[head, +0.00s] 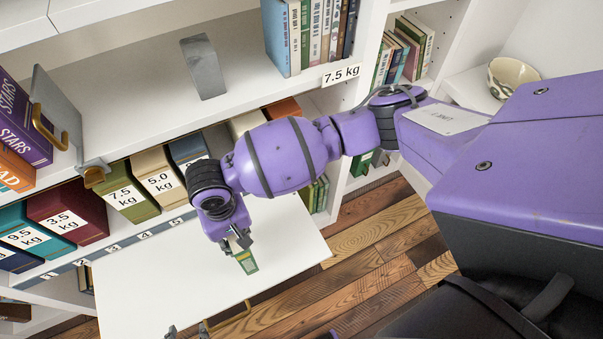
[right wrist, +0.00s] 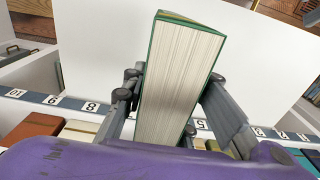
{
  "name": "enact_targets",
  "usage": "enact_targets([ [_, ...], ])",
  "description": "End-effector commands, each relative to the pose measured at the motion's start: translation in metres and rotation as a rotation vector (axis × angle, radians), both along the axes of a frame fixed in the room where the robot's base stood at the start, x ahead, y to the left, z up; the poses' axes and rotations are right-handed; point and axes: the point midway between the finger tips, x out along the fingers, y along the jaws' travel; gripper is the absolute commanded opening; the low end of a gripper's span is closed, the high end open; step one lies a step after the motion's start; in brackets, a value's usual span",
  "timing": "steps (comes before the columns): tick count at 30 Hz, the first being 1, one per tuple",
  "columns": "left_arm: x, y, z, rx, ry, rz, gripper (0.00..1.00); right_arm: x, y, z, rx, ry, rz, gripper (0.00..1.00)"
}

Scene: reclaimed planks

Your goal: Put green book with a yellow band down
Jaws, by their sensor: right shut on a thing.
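The green book (head: 248,264) is held by my right gripper (head: 236,243), over the white pull-out board (head: 150,285). In the right wrist view the book (right wrist: 178,80) shows its cream page edges and green cover edges, between the two fingers of the right gripper (right wrist: 165,108). Whether the book touches the board is unclear. A small yellowish patch shows on it in the head view. Two dark fingertips at the bottom edge of the head view look like my left gripper (head: 187,332), apart, with nothing seen between them.
Behind the board stands a row of books with weight labels, such as an olive 7.5 kg one (head: 130,196), above a numbered strip (head: 112,247). A metal bookend (head: 203,66) stands on the upper shelf. A brass handle (head: 226,318) is at the board's front. Much of the board is bare.

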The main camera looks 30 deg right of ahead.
Motion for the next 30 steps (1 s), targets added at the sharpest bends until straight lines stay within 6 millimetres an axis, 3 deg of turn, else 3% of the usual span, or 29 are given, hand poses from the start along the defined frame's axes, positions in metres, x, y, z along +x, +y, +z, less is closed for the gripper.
enact_targets([
  [4,-0.001,-0.001,-0.003,-0.003,0.004,0.004,0.40,0.011,0.000,-0.008,-0.001,-0.006,0.001,0.00],
  [10,-0.002,-0.002,-0.008,-0.003,0.009,0.005,0.40,0.010,0.000,-0.037,0.000,-0.004,0.002,0.00],
  [21,0.002,0.000,-0.004,0.001,-0.002,0.002,0.40,0.010,0.001,-0.039,0.001,-0.007,0.001,0.00],
  [22,0.002,0.000,-0.004,0.001,-0.001,0.001,0.40,0.010,0.001,-0.040,0.000,-0.006,0.001,0.27],
  [26,0.001,0.002,-0.005,0.004,0.001,-0.002,0.40,0.010,0.000,-0.040,0.000,-0.006,0.002,0.44],
  [30,-0.002,0.003,-0.006,0.008,0.007,-0.004,0.40,0.010,0.000,-0.040,0.000,-0.006,0.002,0.45],
])
